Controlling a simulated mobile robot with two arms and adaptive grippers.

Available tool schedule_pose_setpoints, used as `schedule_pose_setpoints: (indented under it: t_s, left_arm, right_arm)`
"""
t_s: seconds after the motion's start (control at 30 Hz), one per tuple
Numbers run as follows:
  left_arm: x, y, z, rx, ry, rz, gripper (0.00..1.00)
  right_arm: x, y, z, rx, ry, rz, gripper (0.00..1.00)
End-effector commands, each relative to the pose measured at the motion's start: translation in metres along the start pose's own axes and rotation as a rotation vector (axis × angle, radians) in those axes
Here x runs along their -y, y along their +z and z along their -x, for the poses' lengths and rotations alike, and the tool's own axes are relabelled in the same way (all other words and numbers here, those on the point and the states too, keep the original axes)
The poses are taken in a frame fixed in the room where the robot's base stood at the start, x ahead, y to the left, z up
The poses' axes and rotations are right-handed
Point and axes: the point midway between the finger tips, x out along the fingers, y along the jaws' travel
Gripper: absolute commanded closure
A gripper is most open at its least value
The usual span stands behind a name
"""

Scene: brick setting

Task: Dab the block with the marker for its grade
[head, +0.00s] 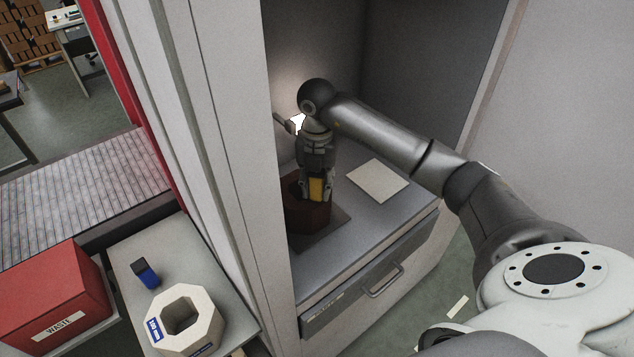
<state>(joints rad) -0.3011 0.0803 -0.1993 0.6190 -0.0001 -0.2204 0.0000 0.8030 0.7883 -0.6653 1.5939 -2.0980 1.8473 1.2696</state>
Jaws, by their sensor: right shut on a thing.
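My right gripper (316,192) points down inside the cabinet and is shut on a yellow thing (317,190), likely a marker. It is right at a dark brown block (308,218) that stands on a dark mat (331,232). The gripper hides part of the block, and I cannot tell whether the yellow thing touches it. A blue marker with a dark top (145,272) is on the grey side shelf at the lower left. My left gripper is not in view.
A pale octagonal holder (205,312) with a square hole and blue labels sits near the blue marker. A red WASTE bin (52,303) is farther left. A blank pale card (377,180) lies right of the block. A lit lamp (297,123) and the cabinet's side wall (235,150) are close to my arm.

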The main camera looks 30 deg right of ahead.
Motion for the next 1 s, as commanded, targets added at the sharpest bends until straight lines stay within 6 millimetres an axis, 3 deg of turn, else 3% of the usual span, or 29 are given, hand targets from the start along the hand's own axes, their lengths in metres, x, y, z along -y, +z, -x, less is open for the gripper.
schedule_pose_setpoints:
  t_s: [1.0]
  left_arm:
    - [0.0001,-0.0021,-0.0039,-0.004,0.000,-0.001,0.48]
  right_arm:
    - [0.0000,-0.0001,-0.0055,0.000,0.000,0.000,0.85]
